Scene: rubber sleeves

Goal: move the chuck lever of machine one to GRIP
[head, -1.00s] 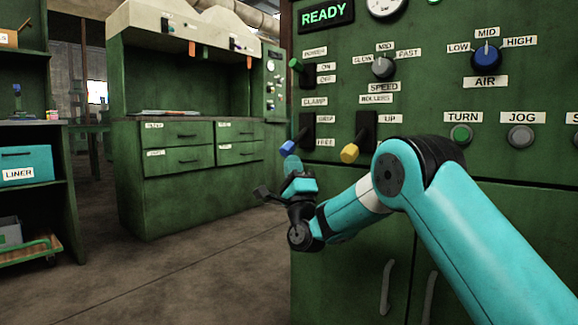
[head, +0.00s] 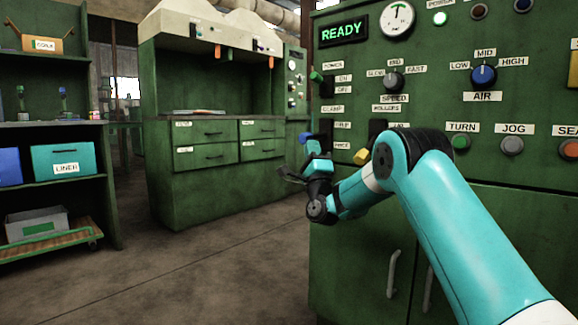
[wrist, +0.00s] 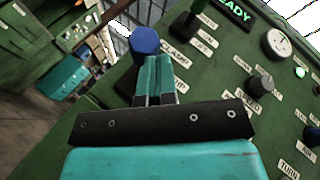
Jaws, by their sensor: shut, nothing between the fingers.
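The clamp lever's blue knob (head: 304,137) sticks out to the left of its dark slot (head: 326,136) under the CLAMP label, on the green machine panel. It stands about midway up the slot, higher than the yellow knob beside it. The labels by the slot are too blurred to read surely. My gripper (head: 313,148) is shut and empty, with its teal fingertips just below and close to the blue knob. In the wrist view the blue knob (wrist: 145,40) lies just beyond the shut fingertips (wrist: 154,60); I cannot tell whether they touch.
The yellow knob (head: 361,156) under ROLLERS is close to the right of my gripper. The green power lever (head: 316,76) is above. The READY display (head: 344,30) is lit. A shelf with a teal LINER bin (head: 64,158) stands left; the floor between is clear.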

